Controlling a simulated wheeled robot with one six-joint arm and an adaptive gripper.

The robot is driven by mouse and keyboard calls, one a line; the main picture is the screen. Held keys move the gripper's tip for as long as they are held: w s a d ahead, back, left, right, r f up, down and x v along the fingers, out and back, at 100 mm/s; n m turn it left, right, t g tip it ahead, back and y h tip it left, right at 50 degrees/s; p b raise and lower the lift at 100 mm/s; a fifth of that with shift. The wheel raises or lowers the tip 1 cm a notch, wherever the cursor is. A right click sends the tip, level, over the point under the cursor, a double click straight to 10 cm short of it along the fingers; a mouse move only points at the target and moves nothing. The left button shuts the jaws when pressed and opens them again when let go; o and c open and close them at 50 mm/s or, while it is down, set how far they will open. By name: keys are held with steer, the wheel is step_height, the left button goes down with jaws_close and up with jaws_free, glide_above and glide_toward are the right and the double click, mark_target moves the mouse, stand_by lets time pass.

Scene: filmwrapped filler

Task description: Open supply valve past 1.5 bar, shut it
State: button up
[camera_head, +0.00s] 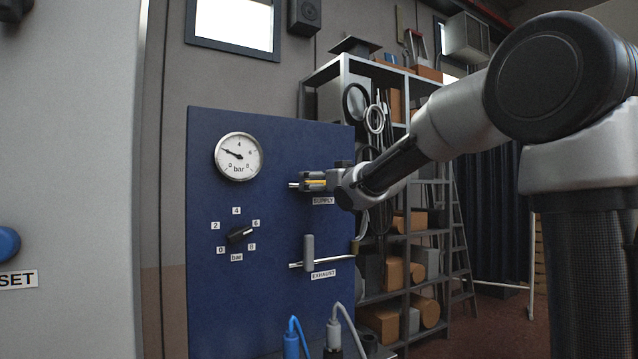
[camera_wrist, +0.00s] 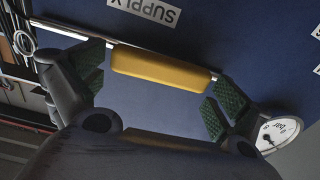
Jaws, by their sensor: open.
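The yellow supply valve handle (camera_wrist: 160,68) lies along its thin metal pipe in the wrist view. In the head view it is a small yellow bar (camera_head: 316,182) beside the SUPPLY label (camera_head: 323,201). My gripper (camera_wrist: 157,88) is open, with one green-padded finger near each end of the handle; a gap shows at both sides. In the head view my gripper (camera_head: 318,183) partly covers the valve. The round bar gauge (camera_head: 238,157) has its needle pointing left and slightly up, near where 2 lies on the scale.
The exhaust valve's grey handle (camera_head: 308,252) stands upright across its pipe, below the supply valve. A black knob (camera_head: 240,235) with a bar scale sits left on the blue panel (camera_head: 270,300). Cables with plugs (camera_head: 292,342) rise at the bottom. A loaded shelf (camera_head: 400,340) stands right, behind my arm.

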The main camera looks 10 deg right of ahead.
steer(key=shift+w+a, duration=0.15)
steer(key=shift+w, duration=0.5)
steer(key=shift+c, duration=0.2)
steer(key=c, duration=1.1)
steer(key=shift+c, duration=0.2)
